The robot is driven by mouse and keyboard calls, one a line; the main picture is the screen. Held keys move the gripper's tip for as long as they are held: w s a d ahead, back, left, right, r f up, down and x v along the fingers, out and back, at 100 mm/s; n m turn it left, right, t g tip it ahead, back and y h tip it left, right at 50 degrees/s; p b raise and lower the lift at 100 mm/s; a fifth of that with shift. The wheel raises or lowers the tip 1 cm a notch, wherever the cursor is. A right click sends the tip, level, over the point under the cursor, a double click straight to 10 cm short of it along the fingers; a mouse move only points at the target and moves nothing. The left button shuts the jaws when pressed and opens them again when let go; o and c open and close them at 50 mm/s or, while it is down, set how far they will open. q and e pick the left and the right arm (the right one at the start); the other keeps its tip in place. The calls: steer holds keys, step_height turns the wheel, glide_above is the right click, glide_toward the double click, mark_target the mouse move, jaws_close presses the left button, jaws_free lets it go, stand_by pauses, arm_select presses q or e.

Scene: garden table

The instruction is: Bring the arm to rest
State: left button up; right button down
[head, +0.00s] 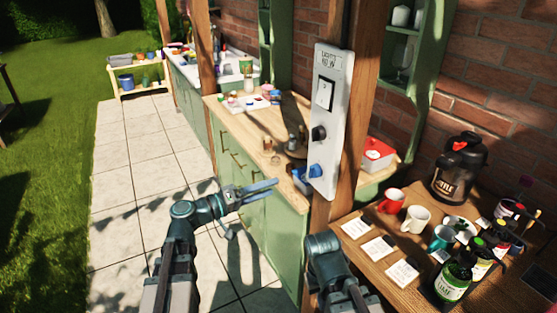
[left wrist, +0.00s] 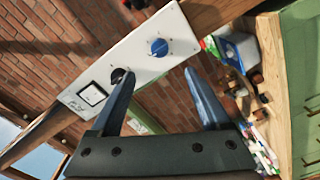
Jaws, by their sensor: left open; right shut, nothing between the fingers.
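My left gripper (head: 276,185) is in front of the green cabinets, left of a white control panel (head: 331,90) on a wooden post. Its two fingers (left wrist: 157,82) are spread with nothing between them in the left wrist view. The panel has a black-framed switch (head: 325,94), a black knob (head: 318,133) and a blue knob (head: 314,171). In the left wrist view one fingertip overlaps the black knob (left wrist: 117,76), and the blue knob (left wrist: 159,47) lies beyond the gap. In the head view the fingers look apart from the panel. My right arm shows low in the middle; its gripper is not visible.
A wooden table (head: 350,270) at right holds a red mug (head: 392,201), a white mug (head: 415,220), cards, bottles and a black dispenser (head: 460,168). A wooden counter (head: 225,118) carries jars and small items. The paving (head: 125,185) at left is open.

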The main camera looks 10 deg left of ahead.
arm_select(q)
steer(key=s+d+f+m+g+y+p, duration=0.1)
steer(key=s+d+f+m+g+y, duration=0.25)
steer(key=s+d+f+g, duration=0.6)
steer(key=s+a+f+m+g+y+p, duration=0.1)
steer(key=s+a+f+y, duration=0.3)
steer(key=s+f+y, duration=0.4)
steer(key=shift+s+f+m+y, duration=0.35)
steer(key=shift+f+y, duration=0.75)
steer(key=shift+y, duration=1.15)
